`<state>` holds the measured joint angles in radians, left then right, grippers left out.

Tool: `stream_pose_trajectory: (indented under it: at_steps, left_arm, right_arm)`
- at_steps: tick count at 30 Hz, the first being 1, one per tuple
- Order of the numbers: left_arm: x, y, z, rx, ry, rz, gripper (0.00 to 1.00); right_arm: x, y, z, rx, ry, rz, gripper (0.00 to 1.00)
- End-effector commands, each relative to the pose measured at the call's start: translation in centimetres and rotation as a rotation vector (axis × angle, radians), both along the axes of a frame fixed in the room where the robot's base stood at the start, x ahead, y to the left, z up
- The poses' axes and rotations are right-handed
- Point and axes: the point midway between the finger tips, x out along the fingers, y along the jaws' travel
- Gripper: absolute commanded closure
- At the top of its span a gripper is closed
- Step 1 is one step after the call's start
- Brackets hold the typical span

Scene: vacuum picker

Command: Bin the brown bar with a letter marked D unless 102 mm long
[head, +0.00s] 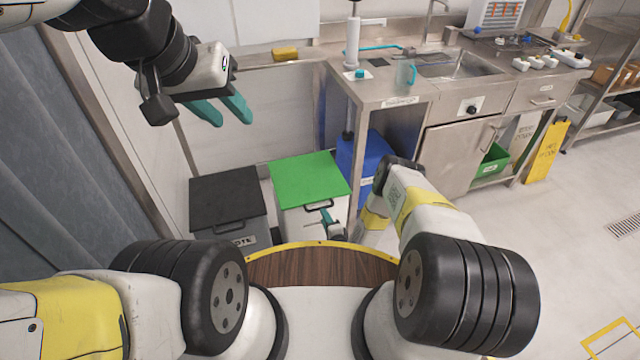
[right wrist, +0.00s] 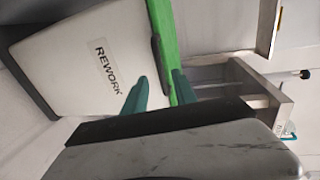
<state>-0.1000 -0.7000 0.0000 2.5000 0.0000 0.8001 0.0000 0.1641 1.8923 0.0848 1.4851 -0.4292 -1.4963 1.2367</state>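I cannot make out a brown bar with a letter D in either view. My right gripper (head: 331,226) is low at the front of the green-lidded bin (head: 308,180), by its dark handle (head: 318,204). In the right wrist view, its teal fingers (right wrist: 160,76) stand apart, with the handle (right wrist: 157,58) between or just beyond them; contact is unclear. That bin's pale wall (right wrist: 80,62) reads REWORK. My left gripper (head: 230,121) is raised at the upper left, its teal fingers apart and empty.
A dark-lidded bin (head: 228,197) stands left of the green lid, its label partly hidden. A yellowish-brown block (head: 285,54) lies on the back ledge. A wood-grained surface (head: 322,267) lies before me.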

Motion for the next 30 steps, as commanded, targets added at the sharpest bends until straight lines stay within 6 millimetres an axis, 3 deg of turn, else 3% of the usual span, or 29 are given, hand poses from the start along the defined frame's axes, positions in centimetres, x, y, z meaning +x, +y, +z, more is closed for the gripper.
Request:
stream_pose_trajectory:
  at_steps: [6, 12, 23, 28, 30]
  left_arm:
    - [0.0, 0.0, 0.0, 0.0, 0.0, 0.0, 0.64]
    - [0.0, 0.0, 0.0, 0.0, 0.0, 0.0, 0.64]
    - [0.0, 0.0, 0.0, 0.0, 0.0, 0.0, 0.64]
    - [0.0, 0.0, 0.0, 0.0, 0.0, 0.0, 0.64]
    - [0.0, 0.0, 0.0, 0.0, 0.0, 0.0, 0.64]
  right_arm:
    - [3.4, 1.1, -0.6, -0.003, -0.004, 0.002, 0.67]
    - [5.6, 1.8, -1.2, -0.004, -0.001, 0.002, 0.67]
    - [6.2, 2.0, -1.3, -0.003, 0.0, 0.001, 0.67]
    - [6.2, 2.0, -1.3, -0.003, 0.0, 0.001, 1.0]
    - [6.2, 2.0, -1.3, -0.003, 0.0, 0.001, 1.0]
